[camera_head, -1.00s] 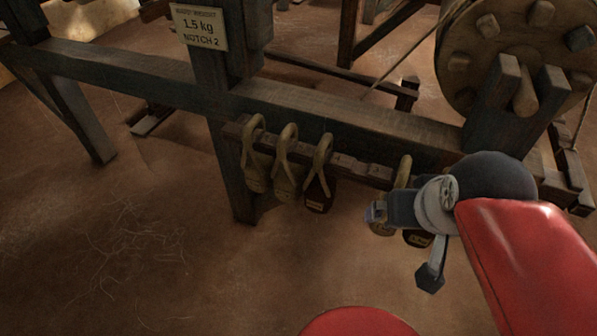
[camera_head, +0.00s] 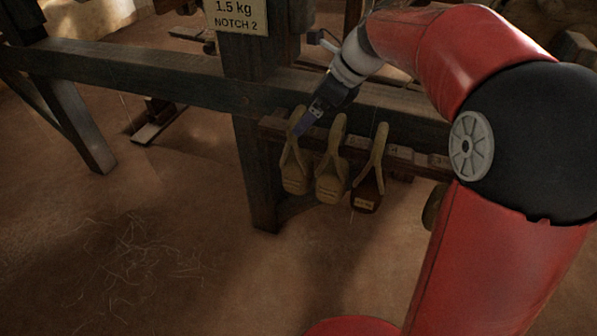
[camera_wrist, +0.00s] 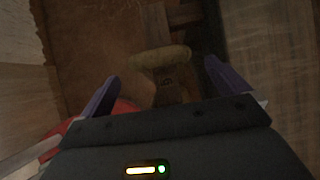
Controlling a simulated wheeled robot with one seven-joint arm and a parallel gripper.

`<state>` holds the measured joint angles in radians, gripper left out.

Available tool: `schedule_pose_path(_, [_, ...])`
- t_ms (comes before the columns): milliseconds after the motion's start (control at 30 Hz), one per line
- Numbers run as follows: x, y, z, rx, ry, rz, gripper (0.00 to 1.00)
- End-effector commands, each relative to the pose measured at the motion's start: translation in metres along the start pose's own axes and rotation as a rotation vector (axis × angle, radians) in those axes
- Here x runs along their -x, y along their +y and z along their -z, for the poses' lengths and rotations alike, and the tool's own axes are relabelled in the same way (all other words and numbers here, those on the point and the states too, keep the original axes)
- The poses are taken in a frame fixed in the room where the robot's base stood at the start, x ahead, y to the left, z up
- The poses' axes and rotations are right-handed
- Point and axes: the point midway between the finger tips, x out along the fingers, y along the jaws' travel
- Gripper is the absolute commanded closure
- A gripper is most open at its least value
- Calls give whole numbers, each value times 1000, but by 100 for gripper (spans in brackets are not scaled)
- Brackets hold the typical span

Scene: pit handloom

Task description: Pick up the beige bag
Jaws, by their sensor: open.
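Two beige bags hang by loop handles from a wooden rail on the loom frame in the head view: the leftmost bag (camera_head: 295,177) and a second beige bag (camera_head: 330,186) to its right. My gripper (camera_head: 301,127) is at the leftmost bag's loop, above its body. In the wrist view, my open fingers (camera_wrist: 162,83) stand wide on either side of a beige handle (camera_wrist: 160,57), with a dim bag body below it. Nothing is held. Whether the fingers touch the handle cannot be told.
A dark brown bag (camera_head: 367,193) hangs right of the beige ones. The notched rail (camera_head: 402,153) runs along the loom's beam (camera_head: 150,82). A sign (camera_head: 237,16) reading 1.5 kg, notch 2 is on the post above.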

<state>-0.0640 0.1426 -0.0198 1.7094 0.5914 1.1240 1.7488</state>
Motion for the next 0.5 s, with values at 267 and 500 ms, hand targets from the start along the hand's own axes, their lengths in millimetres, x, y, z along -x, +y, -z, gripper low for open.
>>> schedule_pose_path(267, [-35, 0, -2, 0, 1, -3, 0])
schedule_pose_path(500, [-67, 0, -5, 0, 2, -2, 0])
